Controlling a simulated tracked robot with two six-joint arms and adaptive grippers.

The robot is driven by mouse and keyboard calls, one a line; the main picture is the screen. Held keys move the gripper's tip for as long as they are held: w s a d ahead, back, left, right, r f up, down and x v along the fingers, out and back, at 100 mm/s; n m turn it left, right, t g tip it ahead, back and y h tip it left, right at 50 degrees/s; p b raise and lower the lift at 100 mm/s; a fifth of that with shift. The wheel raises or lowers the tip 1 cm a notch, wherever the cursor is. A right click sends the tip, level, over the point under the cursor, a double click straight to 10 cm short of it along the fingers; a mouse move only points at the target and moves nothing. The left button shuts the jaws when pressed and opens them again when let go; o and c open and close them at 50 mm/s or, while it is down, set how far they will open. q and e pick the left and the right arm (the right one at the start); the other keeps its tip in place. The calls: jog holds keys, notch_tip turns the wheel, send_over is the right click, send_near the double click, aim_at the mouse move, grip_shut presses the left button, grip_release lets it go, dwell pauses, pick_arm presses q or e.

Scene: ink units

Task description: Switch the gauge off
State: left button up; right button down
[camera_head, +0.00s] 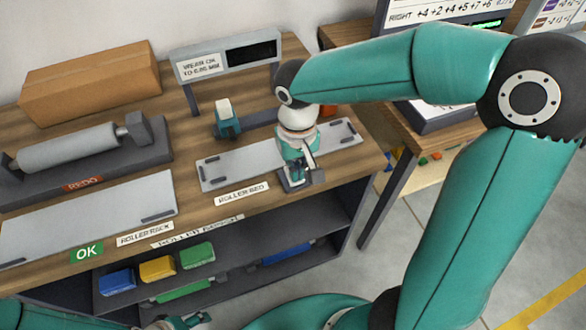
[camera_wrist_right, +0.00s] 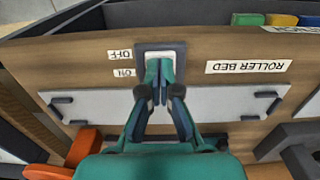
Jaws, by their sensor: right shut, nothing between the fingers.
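The gauge readout (camera_head: 228,58) stands at the back of the bench with a dark display and a wear label. A switch plate (camera_wrist_right: 144,50) with a pale rocker (camera_wrist_right: 178,54) lies at the bench's front edge, with an OFF label (camera_wrist_right: 120,55) and an ON label (camera_wrist_right: 124,72) beside it. My right gripper (camera_head: 297,180) is shut and empty, pointing down at the switch. In the wrist view its fingertips (camera_wrist_right: 160,72) overlap the rocker and hide part of it; I cannot tell if they touch. Part of my left gripper (camera_head: 184,322) shows at the bottom edge; its jaws are unclear.
The grey roller bed (camera_head: 225,170) lies behind the switch, with a teal block (camera_head: 227,124) behind it. An orange object (camera_wrist_right: 72,152) is near the gripper. A roller (camera_head: 70,148) and a cardboard box (camera_head: 90,82) stand left. Coloured bins (camera_head: 157,269) sit below.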

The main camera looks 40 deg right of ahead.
jog(key=shift+r+p, duration=2.35)
jog(key=shift+r, duration=0.9)
pick_arm(q)
notch_tip(320, 180, up, 5)
jog(key=shift+r, duration=0.1)
jog(key=shift+s, duration=0.1)
